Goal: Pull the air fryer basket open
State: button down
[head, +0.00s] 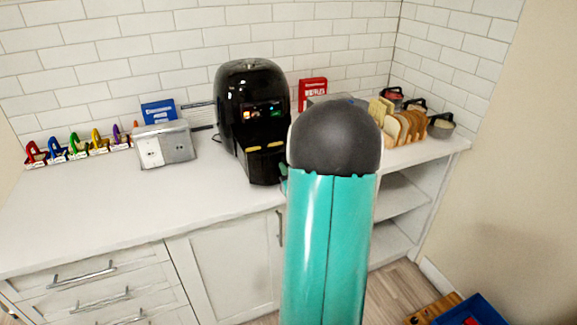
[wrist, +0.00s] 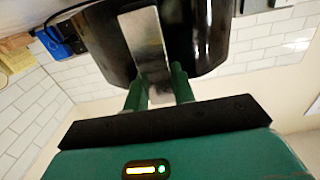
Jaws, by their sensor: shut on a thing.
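The black air fryer (head: 252,95) stands on the white counter against the tiled wall. Its lower front, with the basket (head: 265,168), faces me and my arm partly covers its right side. In the head view my arm mostly hides the gripper.
A silver toaster (head: 165,143) and a blue box (head: 158,111) stand left of the fryer. The counter's front left (head: 120,205) is clear. A blue bin (head: 470,312) is on the floor.

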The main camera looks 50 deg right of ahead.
jog(key=shift+s+a+r, duration=0.1)
jog(key=shift+s+a, duration=0.2)
jog(key=shift+s, duration=0.25)
jog(key=c, duration=1.2)
grip_release()
jog(key=shift+o, duration=0.2)
jog(key=v, duration=1.3)
jog(key=shift+s+a, duration=0.15)
jog(key=shift+s, duration=0.15)
